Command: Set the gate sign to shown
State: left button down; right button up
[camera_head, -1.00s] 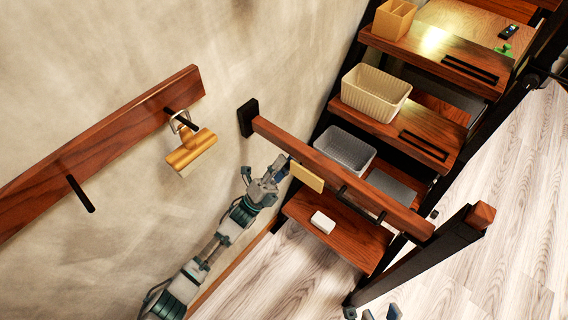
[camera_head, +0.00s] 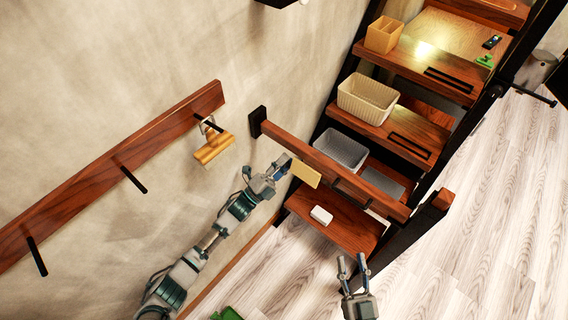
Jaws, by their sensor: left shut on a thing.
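The gate sign is a small yellowish plate (camera_head: 306,173) at the wooden gate bar (camera_head: 340,172), which spans the foot of the stair. My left gripper (camera_head: 284,166) is shut on the left edge of the sign, beside the bar. The fingertips are small, and the exact contact is hard to make out. The sign's face shows no readable marking. My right gripper (camera_head: 352,266) is empty, its two fingers apart, low in front of the bottom step.
A white block (camera_head: 321,215) lies on the bottom step. A grey basket (camera_head: 341,150), a cream basket (camera_head: 367,98) and a wooden box (camera_head: 384,35) stand on higher steps. A wall rail (camera_head: 90,175) with pegs holds a wooden brush-like thing (camera_head: 214,149).

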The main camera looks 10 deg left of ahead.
pick_arm(q)
jog(key=shift+s+r+g+y+p, duration=0.3)
jog(key=shift+y+p, duration=0.1)
jog(key=shift+p, duration=0.55)
jog(key=shift+s+n+y+p, duration=0.1)
jog(key=shift+n+y+p, duration=0.25)
jog(key=shift+p, duration=0.6)
pick_arm(e)
notch_tip(320, 180, down, 9)
jog(key=s+d+g+h, duration=0.2)
jog(key=g, duration=0.6)
pick_arm(q)
jog(key=g+y+p, duration=0.1)
jog(key=p, duration=0.2)
jog(key=shift+s+a+f, duration=0.15)
jog(key=shift+f, duration=0.05)
jog(key=shift+f+g, duration=0.1)
jog(key=shift+g, duration=0.2)
pick_arm(e)
jog(key=s+d+f+g+h, duration=0.1)
jog(key=s+d+f+g, duration=0.1)
jog(key=s, duration=0.3)
jog(key=s+d+f+g+h, duration=0.1)
jog(key=s+d+f+g, duration=0.1)
jog(key=s+f+g, duration=0.2)
jog(key=shift+s+f+g, duration=0.15)
jog(key=shift+s+g, duration=0.55)
jog(key=shift+s, duration=0.15)
